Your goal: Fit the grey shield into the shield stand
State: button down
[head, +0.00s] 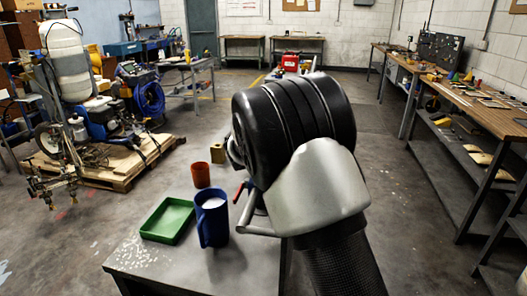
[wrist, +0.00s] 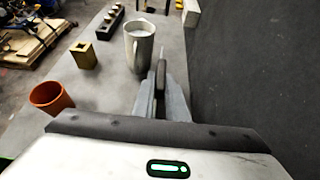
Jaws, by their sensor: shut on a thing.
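My gripper (wrist: 160,95) shows in the wrist view with its two fingers shut on a thin, dark piece seen edge-on. I cannot tell for sure which thing is the shield stand. A brass block with a dark hole (wrist: 83,55) and a dark strip with several pale knobs (wrist: 110,22) stand on the table.
A grey-white mug (wrist: 138,45) stands just beyond the fingers. An orange cup (head: 201,175) stands behind a blue mug (head: 212,220) and a green tray (head: 168,219) on the table (head: 150,275). The brass block also shows in the head view (head: 218,152).

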jog(key=shift+f+b, duration=0.3)
jog(key=shift+b, duration=0.15)
dwell(0.5)
jog(key=shift+d+f, duration=0.2)
dwell(0.5)
jog(key=shift+r, duration=0.55)
dwell(0.4)
jog(key=shift+a, duration=0.25)
dwell(0.6)
jog(key=shift+d, duration=0.1)
dwell(1.3)
jog(key=shift+f+b, duration=0.4)
jog(key=shift+b, duration=0.15)
jog(key=shift+d+f, duration=0.15)
jog(key=shift+f, duration=0.1)
dwell(0.4)
jog(key=shift+r, duration=0.35)
